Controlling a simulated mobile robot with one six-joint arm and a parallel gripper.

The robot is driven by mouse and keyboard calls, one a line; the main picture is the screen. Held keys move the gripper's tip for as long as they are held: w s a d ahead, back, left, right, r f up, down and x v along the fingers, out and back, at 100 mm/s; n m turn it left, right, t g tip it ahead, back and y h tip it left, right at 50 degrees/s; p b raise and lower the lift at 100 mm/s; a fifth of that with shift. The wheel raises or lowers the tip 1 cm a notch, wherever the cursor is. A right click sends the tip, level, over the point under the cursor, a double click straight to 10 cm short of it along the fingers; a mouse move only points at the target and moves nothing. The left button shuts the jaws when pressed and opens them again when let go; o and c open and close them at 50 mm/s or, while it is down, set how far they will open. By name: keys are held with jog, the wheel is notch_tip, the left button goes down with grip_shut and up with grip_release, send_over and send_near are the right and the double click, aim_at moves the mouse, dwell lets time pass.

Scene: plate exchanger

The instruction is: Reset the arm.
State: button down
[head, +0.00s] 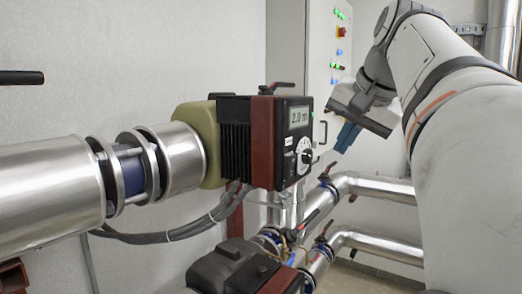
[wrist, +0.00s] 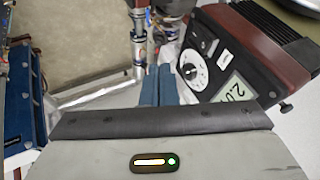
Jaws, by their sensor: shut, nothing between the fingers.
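My gripper (head: 347,137) hangs from my white arm at the upper right of the head view, with its blue fingers pointing down. The fingers are together with nothing between them. In the wrist view my gripper (wrist: 158,85) shows as two blue fingers side by side at the middle. In the head view it is right of the pump controller (head: 292,140), apart from it. The controller has a display reading about 2.0 and a round dial. It also shows upside down at the right of the wrist view (wrist: 211,62).
A grey control cabinet (head: 325,70) with lit buttons stands behind my gripper. Large silver pipe (head: 45,195) runs in from the left. Lower silver pipes (head: 375,188) with valve handles lie below my gripper. A second pump (head: 235,270) sits at the bottom.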

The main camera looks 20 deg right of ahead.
dwell(0.3)
jog(key=s+a+f+n+g+b, duration=0.1)
jog(key=s+a+f+n, duration=0.2)
jog(key=f, duration=1)
jog(key=s+a+f+n+g+b, duration=0.1)
jog(key=s+a+f+n, duration=0.2)
jog(key=a+f, duration=0.4)
jog(key=s+a+f+n+g+b, duration=0.1)
jog(key=s+a+f+n, duration=0.2)
jog(key=f, duration=1.7)
jog(key=shift+s+a+g, duration=0.4)
jog(key=shift+s+a, duration=0.5)
jog(key=shift+a, duration=0.2)
jog(key=shift+r, duration=0.1)
